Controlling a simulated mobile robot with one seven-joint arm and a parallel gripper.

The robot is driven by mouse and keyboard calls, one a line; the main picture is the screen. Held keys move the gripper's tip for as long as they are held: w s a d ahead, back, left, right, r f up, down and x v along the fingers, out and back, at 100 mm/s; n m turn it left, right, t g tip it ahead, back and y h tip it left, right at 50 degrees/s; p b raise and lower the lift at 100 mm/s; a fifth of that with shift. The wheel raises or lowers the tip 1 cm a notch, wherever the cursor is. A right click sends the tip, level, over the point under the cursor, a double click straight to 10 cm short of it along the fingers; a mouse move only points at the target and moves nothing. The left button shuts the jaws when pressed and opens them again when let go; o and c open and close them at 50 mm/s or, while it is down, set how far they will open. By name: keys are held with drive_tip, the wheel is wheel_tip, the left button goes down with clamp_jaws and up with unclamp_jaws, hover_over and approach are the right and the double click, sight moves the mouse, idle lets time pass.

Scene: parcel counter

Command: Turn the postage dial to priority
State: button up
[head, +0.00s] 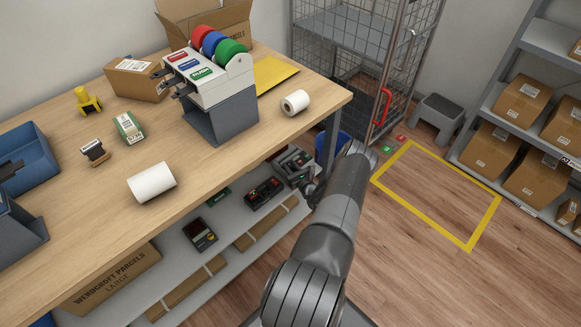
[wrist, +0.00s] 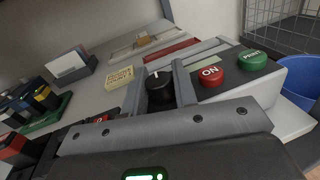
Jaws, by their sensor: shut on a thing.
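The postage dial is a black round knob (wrist: 159,92) with a white pointer mark, on a pale grey machine (wrist: 233,75) in the wrist view. My gripper (wrist: 159,78) has one grey finger on each side of the knob and is shut on it. The mark points up and slightly left in the picture. A small yellowish label (wrist: 119,78) sits left of the knob; its print is too small to read surely. In the head view the machine (head: 296,160) stands on the shelf under the counter, with my arm reaching to it; the knob is not clear there.
A red ON button (wrist: 211,75) and a green PRINT button (wrist: 252,60) sit right of the knob. The counter (head: 240,150) lies above the shelf (head: 225,240), with its leg beside the machine. A blue bin (wrist: 302,80) stands at right. Floor inside the yellow outline (head: 440,195) is clear.

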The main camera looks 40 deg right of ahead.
drive_tip(key=shift+m+h, duration=0.3)
drive_tip(key=m+g+h, duration=0.2)
drive_tip(key=m+h, duration=0.1)
drive_tip(key=h, duration=0.1)
drive_tip(key=shift+a+h, duration=0.15)
drive_tip(key=shift+h, duration=0.25)
drive_tip(key=shift+m+g+h, duration=1.9)
drive_tip(key=shift+h, duration=0.3)
drive_tip(key=o, duration=0.7)
drive_tip(key=shift+c, duration=0.2)
